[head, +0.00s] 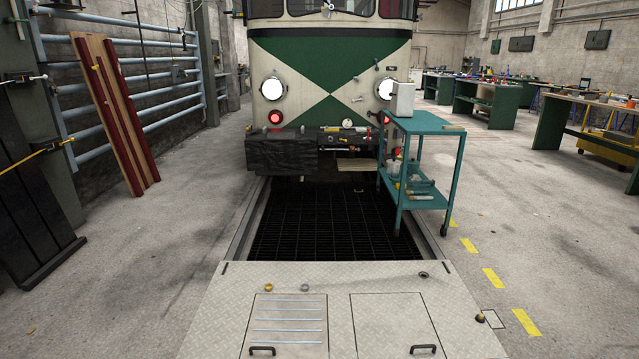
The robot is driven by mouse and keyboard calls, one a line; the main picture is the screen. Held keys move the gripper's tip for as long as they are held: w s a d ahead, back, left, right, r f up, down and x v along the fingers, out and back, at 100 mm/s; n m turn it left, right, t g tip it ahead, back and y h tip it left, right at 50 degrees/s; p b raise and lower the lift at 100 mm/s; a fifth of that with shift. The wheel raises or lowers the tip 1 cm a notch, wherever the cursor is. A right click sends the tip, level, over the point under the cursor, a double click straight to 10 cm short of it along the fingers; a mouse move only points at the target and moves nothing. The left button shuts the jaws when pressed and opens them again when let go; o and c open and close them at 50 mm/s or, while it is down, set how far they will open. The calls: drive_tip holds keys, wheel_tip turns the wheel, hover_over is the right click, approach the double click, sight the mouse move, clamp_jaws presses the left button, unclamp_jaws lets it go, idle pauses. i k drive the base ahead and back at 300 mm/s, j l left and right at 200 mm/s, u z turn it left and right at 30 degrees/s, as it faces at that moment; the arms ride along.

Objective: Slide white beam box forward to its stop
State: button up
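A white box (402,98) stands upright at the back left corner of the top of the teal cart (452,125), just in front of the tram's right headlight. It is the only white box that I can make out, and a stop for it cannot be told at this size. My gripper is not in view.
The green and cream tram (325,70) stands behind a dark grated pit (330,225). A metal plate floor (335,278) with two hatches lies in front. Red and wooden planks (115,115) lean at left. Workbenches (487,100) stand at right.

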sight(402, 94)
drive_tip(key=i+j+u, duration=1)
drive_tip(key=i+u, duration=0.5)
drive_tip(key=i+l+u, duration=0.1)
drive_tip(key=i+u, duration=0.2)
drive_tip(key=i, duration=1.8)
drive_tip(key=i+z, duration=0.5)
drive_tip(key=i, duration=0.15)
drive_tip(key=i+j+z, duration=0.25)
drive_tip(key=i+z, duration=0.2)
drive_tip(key=i, duration=0.2)
drive_tip(key=i+l+z, duration=0.25)
drive_tip(key=i+z, duration=0.7)
drive_tip(key=i, duration=0.2)
drive_tip(key=i+j+z, duration=0.15)
drive_tip(key=i+z, duration=0.3)
drive_tip(key=i, duration=0.15)
drive_tip(key=i+l+z, duration=0.2)
drive_tip(key=i, duration=1.25)
drive_tip(key=i+l+z, duration=0.55)
drive_tip(key=i, duration=0.2)
drive_tip(key=i+l+z, duration=0.1)
drive_tip(key=l, duration=0.35)
drive_tip(key=i+l+z, duration=0.1)
drive_tip(key=l, duration=0.35)
drive_tip(key=i+j+u, duration=0.1)
drive_tip(key=i+j, duration=0.15)
